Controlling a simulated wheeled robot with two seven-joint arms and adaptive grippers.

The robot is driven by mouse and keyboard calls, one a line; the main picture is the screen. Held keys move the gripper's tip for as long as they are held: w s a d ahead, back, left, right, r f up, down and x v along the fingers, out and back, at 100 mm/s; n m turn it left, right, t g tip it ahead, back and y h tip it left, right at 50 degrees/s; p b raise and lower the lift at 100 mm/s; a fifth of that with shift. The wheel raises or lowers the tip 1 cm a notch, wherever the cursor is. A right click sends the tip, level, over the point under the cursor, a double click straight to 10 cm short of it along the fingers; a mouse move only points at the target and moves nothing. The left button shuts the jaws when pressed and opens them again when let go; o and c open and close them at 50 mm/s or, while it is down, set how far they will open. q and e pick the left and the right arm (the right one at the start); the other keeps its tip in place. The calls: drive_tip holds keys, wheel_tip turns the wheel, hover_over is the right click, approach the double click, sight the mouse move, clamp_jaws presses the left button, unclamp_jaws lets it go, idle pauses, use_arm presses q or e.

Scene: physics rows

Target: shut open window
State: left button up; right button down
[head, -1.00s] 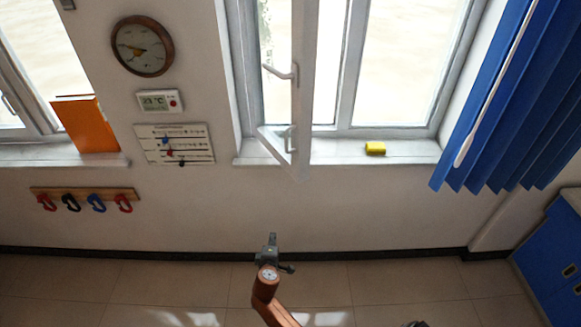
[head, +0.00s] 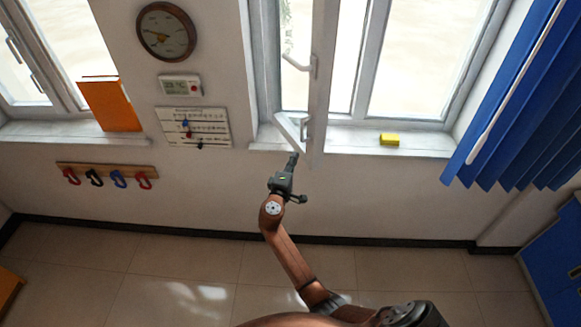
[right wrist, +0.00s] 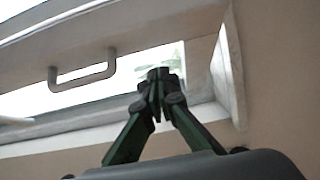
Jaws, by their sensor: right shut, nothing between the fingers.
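The open window (head: 320,90) is a white-framed sash swung into the room, its edge facing me in the head view. A white handle (head: 300,64) is on the sash, and the sash's lower corner is above the sill. My right gripper (head: 293,160) is shut and empty, just below and left of the sash's lower corner. In the right wrist view the shut fingers (right wrist: 158,78) point up toward the window frame, and a white handle (right wrist: 82,70) shows at the left. I cannot tell whether the fingers touch the sash. My left gripper is not in view.
A yellow block (head: 389,139) lies on the sill to the right. Blue blinds (head: 510,110) hang at the far right. An orange book (head: 109,104) stands on the left sill. A hook rack (head: 108,172) is on the wall. The wall below the window is clear.

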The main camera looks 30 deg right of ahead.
sight(307, 147)
drive_tip(key=d+p, duration=0.1)
drive_tip(key=d, duration=0.3)
drive_tip(key=shift+w+d, duration=0.15)
drive_tip(key=shift+w, duration=0.05)
